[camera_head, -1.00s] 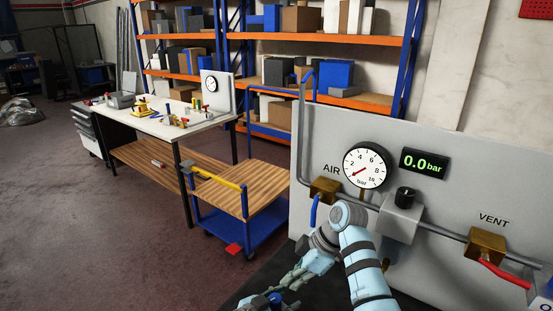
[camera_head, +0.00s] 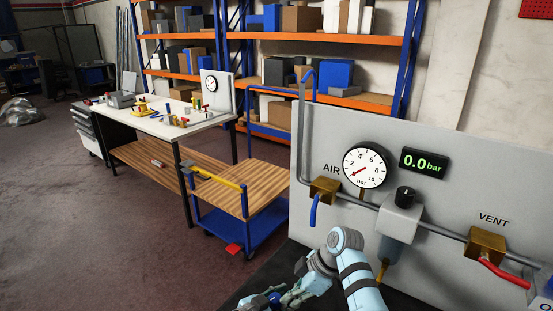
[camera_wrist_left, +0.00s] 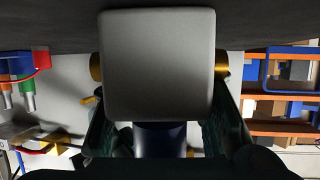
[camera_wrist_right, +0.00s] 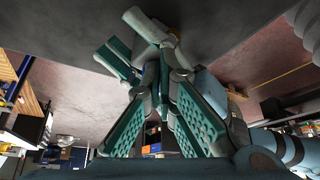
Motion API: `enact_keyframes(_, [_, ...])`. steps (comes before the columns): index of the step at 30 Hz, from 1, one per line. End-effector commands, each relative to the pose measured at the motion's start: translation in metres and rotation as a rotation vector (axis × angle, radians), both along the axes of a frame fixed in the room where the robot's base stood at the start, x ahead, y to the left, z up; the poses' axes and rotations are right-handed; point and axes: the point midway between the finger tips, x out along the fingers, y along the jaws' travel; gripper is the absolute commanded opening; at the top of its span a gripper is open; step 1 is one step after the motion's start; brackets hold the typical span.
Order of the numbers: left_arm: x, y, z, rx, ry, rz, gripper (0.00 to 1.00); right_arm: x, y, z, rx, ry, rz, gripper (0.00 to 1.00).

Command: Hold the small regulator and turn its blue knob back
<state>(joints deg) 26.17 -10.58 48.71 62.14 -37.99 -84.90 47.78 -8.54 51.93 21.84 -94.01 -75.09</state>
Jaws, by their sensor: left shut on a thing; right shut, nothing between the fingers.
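The small regulator (camera_wrist_left: 158,62) is a grey block with a brass fitting on each side. It fills the middle of the left wrist view, and a dark blue round part (camera_wrist_left: 160,138), likely the knob, shows below it. My left gripper (camera_wrist_left: 160,108) is shut on the block, a finger on each side. A bit of blue (camera_head: 275,297) shows at the bottom edge of the head view beside my right gripper (camera_head: 288,296). My right gripper, with teal pads, is shut and empty in the right wrist view (camera_wrist_right: 163,62). Whether it touches the regulator I cannot tell.
A grey panel (camera_head: 460,180) stands at the right with a round gauge (camera_head: 365,167), a 0.0 bar display (camera_head: 424,163), a grey unit with a black knob (camera_head: 400,216) and brass fittings. A wooden-topped cart (camera_head: 240,195) and a white bench (camera_head: 150,118) stand to the left.

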Motion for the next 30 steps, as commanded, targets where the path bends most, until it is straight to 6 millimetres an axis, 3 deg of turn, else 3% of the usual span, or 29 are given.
enact_keyframes(30, [-0.0012,0.0002,-0.0021,0.002,0.004,-0.001,0.03,0.0023,0.0089,0.0004,0.001,-0.001,0.0,0.0])
